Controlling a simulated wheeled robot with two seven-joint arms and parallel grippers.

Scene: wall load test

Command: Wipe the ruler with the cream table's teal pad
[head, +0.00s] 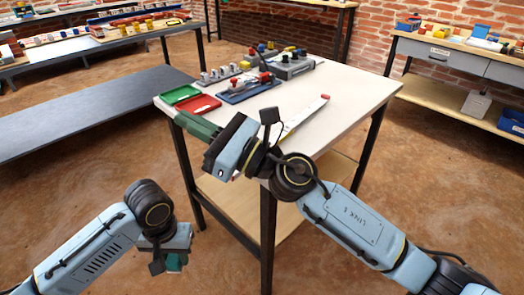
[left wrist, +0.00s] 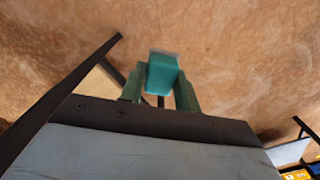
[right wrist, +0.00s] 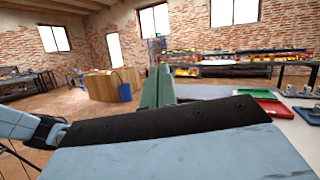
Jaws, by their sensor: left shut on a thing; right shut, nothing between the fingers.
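The cream table (head: 355,88) stands in the middle of the head view. The ruler (head: 304,116), a pale strip with a red piece by its far end, lies on the right part of its top. My right arm covers the ruler's near end. My left gripper (head: 174,268) is low at the left, off the table and above the floor. It is shut on the teal pad (left wrist: 162,74), which shows between its green fingers in the left wrist view. My right gripper (head: 180,118) is shut and empty at the table's left edge, beside the red tray.
A green tray (head: 181,95), a red tray (head: 198,106) and a blue tray (head: 247,88) lie on the table's left part. A grey box (head: 288,66) and small parts stand behind. The table's right side is clear. A dark low bench (head: 95,112) is at the left.

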